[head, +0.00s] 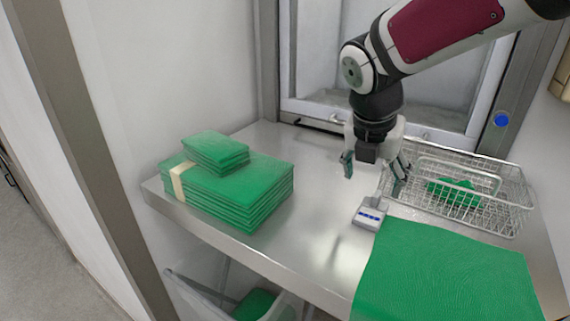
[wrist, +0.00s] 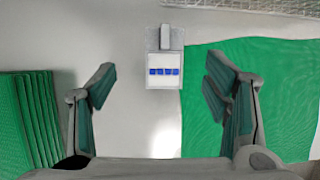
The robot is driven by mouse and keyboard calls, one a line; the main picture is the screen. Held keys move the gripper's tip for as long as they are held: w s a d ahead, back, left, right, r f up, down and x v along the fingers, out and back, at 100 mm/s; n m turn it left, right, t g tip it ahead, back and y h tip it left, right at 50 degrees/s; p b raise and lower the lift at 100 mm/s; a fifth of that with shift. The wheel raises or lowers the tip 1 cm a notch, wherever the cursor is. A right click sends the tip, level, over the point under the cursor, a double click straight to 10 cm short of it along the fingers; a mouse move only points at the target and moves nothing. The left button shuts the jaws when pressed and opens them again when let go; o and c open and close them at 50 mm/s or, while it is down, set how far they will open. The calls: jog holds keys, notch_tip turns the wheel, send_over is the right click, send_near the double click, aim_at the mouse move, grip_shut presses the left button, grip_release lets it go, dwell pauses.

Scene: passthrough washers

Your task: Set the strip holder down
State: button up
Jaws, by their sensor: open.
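The strip holder (head: 369,215) is a small pale block with a row of blue marks on its face. It rests on the steel table, close to the left edge of the green cloth. In the wrist view the strip holder (wrist: 164,62) lies beyond my fingertips, centred between them, with a grey raised part at its far end. My gripper (head: 373,165) is open and empty above the table, behind the holder in the head view. Its two fingers (wrist: 162,85) are spread wide in the wrist view.
A stack of folded green cloths (head: 232,192) stands on the left. A wire basket (head: 500,200) with green cloth inside is on the right, near my gripper. A flat green cloth (head: 445,275) covers the front right. The steel table (head: 300,255) is bare in the middle.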

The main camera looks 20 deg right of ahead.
aim_at(376, 197)
jog(key=x, duration=0.3)
jog(key=shift+d+f, duration=0.1)
jog(key=shift+f, duration=0.1)
jog(key=shift+d+x, duration=0.15)
jog(key=shift+x, duration=1.2)
jog(key=shift+d+x, duration=0.2)
jog(key=shift+x, duration=1.15)
jog(key=shift+s, duration=0.15)
